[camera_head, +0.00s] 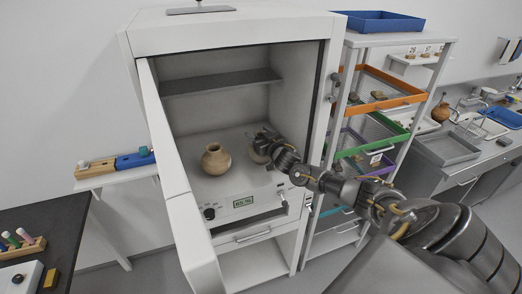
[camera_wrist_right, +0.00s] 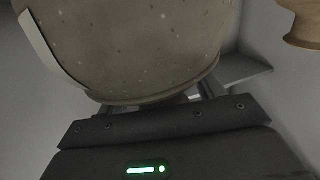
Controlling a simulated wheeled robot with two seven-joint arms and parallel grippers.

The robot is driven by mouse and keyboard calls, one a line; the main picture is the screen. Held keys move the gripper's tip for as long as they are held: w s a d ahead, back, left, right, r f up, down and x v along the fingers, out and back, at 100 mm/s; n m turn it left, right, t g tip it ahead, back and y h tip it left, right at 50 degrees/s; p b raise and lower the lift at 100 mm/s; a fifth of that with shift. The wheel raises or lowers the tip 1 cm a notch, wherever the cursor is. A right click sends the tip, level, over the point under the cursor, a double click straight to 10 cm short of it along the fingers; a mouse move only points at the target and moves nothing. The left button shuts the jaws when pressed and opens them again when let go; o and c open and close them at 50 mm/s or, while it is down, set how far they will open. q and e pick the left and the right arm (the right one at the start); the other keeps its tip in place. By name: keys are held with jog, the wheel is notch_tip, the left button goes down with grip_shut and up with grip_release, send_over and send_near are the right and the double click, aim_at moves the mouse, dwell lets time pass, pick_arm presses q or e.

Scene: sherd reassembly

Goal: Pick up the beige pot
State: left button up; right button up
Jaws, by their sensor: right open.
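A beige, speckled pot (camera_wrist_right: 135,45) fills the upper middle of the right wrist view, very close to my right gripper. In the head view this pot (camera_head: 257,154) stands on the cabinet floor, partly hidden behind the gripper. My right gripper (camera_head: 264,141) is open inside the cabinet, at the pot's upper right side. I cannot tell whether its fingers touch the pot. A second, tan round pot (camera_head: 215,159) with a narrow neck stands upright to the left; part of it also shows in the wrist view (camera_wrist_right: 303,22). My left gripper is not in view.
The white cabinet (camera_head: 232,27) has its door (camera_head: 182,190) swung open on the left. A grey shelf (camera_head: 221,82) spans the space above the pots. A rack with coloured trays (camera_head: 385,100) stands close on the right, beside my arm.

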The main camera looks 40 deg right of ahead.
grip_shut()
jog(key=shift+r, duration=0.15)
dwell(0.4)
